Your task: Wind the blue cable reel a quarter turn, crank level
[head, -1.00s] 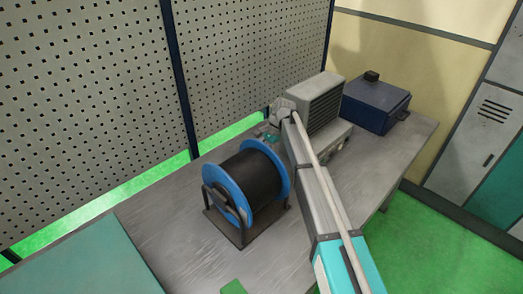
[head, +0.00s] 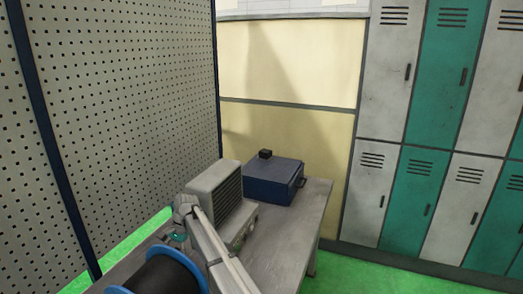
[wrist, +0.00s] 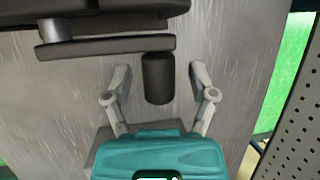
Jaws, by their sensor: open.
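The cable reel, with blue flanges (head: 196,262) and black cable (head: 163,278), is cut off by the bottom edge of the head view. In the wrist view its black crank arm (wrist: 105,46) lies nearly level across the picture, and the dark rounded crank handle (wrist: 158,80) sticks out from its right end. My gripper (wrist: 160,74) is open, with one grey finger on each side of the handle and a visible gap on both sides. In the head view my arm largely hides the gripper, and the crank is not in view.
A grey vented box (head: 215,190) and a dark blue case (head: 270,180) stand on the grey workbench (head: 290,250) beyond my arm. A perforated panel (head: 120,110) runs along the left. Lockers (head: 440,120) stand at the right, with green floor before them.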

